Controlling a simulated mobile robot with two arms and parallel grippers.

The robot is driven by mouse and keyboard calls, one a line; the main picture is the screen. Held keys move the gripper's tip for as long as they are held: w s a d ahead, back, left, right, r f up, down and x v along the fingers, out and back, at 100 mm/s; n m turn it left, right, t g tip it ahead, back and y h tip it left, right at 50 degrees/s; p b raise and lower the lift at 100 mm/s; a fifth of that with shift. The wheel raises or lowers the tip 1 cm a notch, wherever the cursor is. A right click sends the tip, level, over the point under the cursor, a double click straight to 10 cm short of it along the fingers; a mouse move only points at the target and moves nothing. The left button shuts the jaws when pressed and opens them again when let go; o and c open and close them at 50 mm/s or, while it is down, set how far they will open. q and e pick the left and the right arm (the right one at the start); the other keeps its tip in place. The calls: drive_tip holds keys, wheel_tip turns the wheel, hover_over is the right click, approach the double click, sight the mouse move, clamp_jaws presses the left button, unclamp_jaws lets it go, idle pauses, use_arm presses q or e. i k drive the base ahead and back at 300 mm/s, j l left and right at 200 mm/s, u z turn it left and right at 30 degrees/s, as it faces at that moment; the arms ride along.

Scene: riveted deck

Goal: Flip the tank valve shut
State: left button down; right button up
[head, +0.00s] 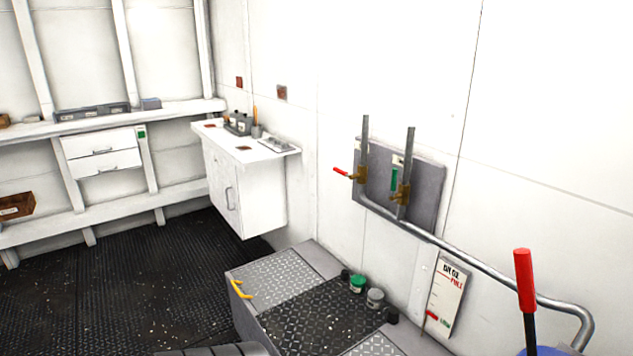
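A grey panel (425,180) on the white wall carries two upright pipes, each with a brass valve. The left valve (359,174) has a red handle (341,172) sticking out to the left, across its pipe. The right valve (402,194) has a green handle (394,178) standing upright, along its pipe. A small pale label sits near the top of each pipe, too small to read, so I cannot tell which is the tank valve. Neither of my grippers is in view.
A bent pipe (490,277) runs from the panel to the lower right. A red-gripped lever (524,280) stands above a blue object (543,351). Below the panel, a low metal box (272,278) bears small jars. A white cabinet (245,185) stands left; dark floor is open there.

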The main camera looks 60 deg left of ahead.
sight(394, 183)
drive_tip(key=i+j+u, duration=0.1)
drive_tip(key=j+u, duration=0.35)
drive_tip(key=i+j+u, duration=0.1)
drive_tip(key=j+u, duration=0.2)
drive_tip(key=u, duration=0.15)
drive_tip(key=i+j+u, duration=0.2)
drive_tip(key=u, duration=0.25)
drive_tip(key=i+j+u, duration=0.1)
drive_tip(key=i+j, duration=0.25)
drive_tip(key=j, duration=0.1)
